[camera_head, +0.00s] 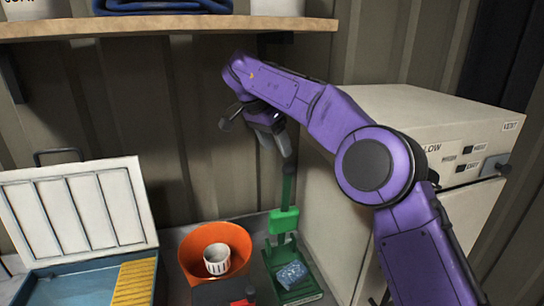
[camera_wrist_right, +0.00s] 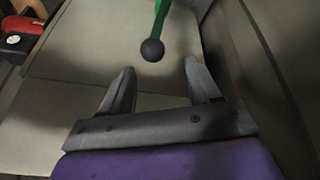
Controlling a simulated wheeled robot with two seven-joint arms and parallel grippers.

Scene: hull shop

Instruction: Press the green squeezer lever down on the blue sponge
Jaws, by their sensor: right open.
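The green squeezer (camera_head: 283,221) stands on the bench in the head view, with its lever (camera_head: 289,184) raised nearly upright. The blue sponge (camera_head: 292,275) lies on the squeezer's base, below the raised lever. My right gripper (camera_head: 280,143) is at the lever's top end, high above the sponge. In the right wrist view the right gripper (camera_wrist_right: 160,68) is open and empty. The lever's black ball knob (camera_wrist_right: 152,50) shows just beyond the fingertips, roughly between them; contact cannot be told. My left gripper is not in view.
An orange bowl (camera_head: 204,241) with a white cup (camera_head: 217,259) in it stands left of the squeezer. An open blue case (camera_head: 75,290) lies further left. A pale cabinet (camera_head: 410,105) stands close on the right. A shelf (camera_head: 170,25) spans above.

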